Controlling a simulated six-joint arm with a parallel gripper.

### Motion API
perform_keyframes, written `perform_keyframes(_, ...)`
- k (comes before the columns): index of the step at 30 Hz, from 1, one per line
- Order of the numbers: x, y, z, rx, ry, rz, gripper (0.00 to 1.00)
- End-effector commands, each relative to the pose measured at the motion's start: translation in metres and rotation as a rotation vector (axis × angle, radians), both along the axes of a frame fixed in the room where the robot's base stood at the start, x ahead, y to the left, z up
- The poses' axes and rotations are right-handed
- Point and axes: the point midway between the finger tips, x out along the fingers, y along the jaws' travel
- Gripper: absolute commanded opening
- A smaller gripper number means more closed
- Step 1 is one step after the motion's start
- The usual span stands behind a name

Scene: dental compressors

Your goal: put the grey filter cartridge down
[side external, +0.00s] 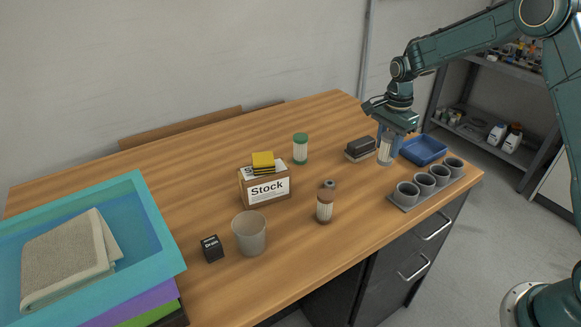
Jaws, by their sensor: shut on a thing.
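The grey filter cartridge (385,152) is upright between the fingers of my gripper (387,137), at the right part of the wooden table. My gripper points down and is shut on its upper part, so the cap is mostly hidden. The cartridge's pale lower body shows below the fingers. I cannot tell whether its bottom touches the table or hangs just above it.
Close by are a dark brush-like block (360,149), a blue tray (423,149) and a grey rack of cups (407,207). A green-capped cartridge (300,149), a brown bottle-like cartridge (325,205) and a Stock box (265,188) stand further left.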

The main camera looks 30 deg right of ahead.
Motion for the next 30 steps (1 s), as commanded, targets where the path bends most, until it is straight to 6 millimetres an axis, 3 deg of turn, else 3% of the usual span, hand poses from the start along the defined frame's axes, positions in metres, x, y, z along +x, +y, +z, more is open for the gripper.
perform_keyframes(8,0.0,0.0,-0.005,0.0,0.001,0.0,0.12)
perform_keyframes(19,0.0,0.0,-0.042,0.0,0.002,0.0,0.12)
perform_keyframes(30,0.0,0.0,-0.045,0.0,0.0,0.0,0.12)
